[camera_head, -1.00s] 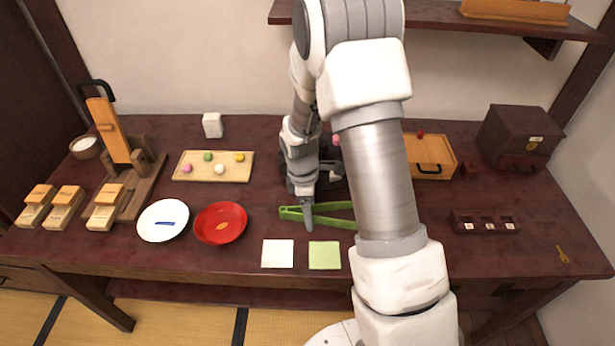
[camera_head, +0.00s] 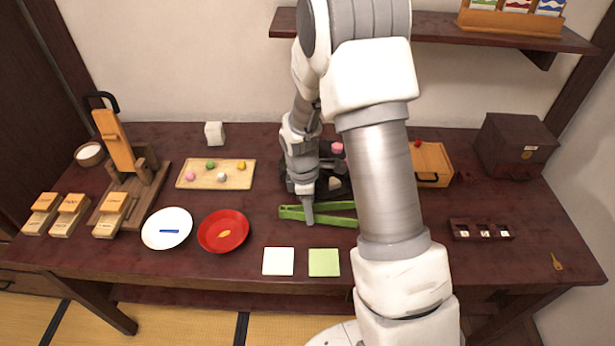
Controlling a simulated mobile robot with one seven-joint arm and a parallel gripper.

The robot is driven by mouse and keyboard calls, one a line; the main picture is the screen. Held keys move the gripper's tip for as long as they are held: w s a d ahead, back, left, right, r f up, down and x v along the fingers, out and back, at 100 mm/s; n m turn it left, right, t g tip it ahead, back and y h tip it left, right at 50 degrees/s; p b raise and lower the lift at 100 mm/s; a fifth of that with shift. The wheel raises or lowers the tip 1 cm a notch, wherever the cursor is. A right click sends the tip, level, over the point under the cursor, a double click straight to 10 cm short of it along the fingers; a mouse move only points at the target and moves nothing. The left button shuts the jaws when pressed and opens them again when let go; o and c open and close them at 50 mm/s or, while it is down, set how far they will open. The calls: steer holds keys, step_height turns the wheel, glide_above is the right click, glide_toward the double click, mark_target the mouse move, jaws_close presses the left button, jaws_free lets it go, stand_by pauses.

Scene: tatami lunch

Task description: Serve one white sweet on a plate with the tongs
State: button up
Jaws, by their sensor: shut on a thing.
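The green tongs (camera_head: 291,212) lie on the dark table, right of the plates and partly hidden by my arm. My gripper (camera_head: 309,221) points down at the tongs, shut on them near their left part. A white sweet (camera_head: 222,177) sits on the wooden tray (camera_head: 243,184) with pink, green and yellow sweets. A white plate (camera_head: 151,240) with a blue mark and a red plate (camera_head: 204,238) with an orange-yellow mark stand left of my gripper. A dark container (camera_head: 291,188) behind my gripper holds a pink piece (camera_head: 337,148) and a pale piece (camera_head: 335,183); my arm hides part of it.
White (camera_head: 278,261) and green (camera_head: 324,262) squares lie in front of the tongs. A wooden press-like stand (camera_head: 119,145) and several wooden boxes (camera_head: 71,210) fill the left. A wooden box (camera_head: 437,157), dark chest (camera_head: 511,147) and slotted holder (camera_head: 481,230) stand right. The front right is mostly clear.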

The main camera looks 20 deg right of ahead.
step_height(320, 180, up, 8)
steer(key=p, duration=0.5)
steer(key=shift+r, duration=0.15)
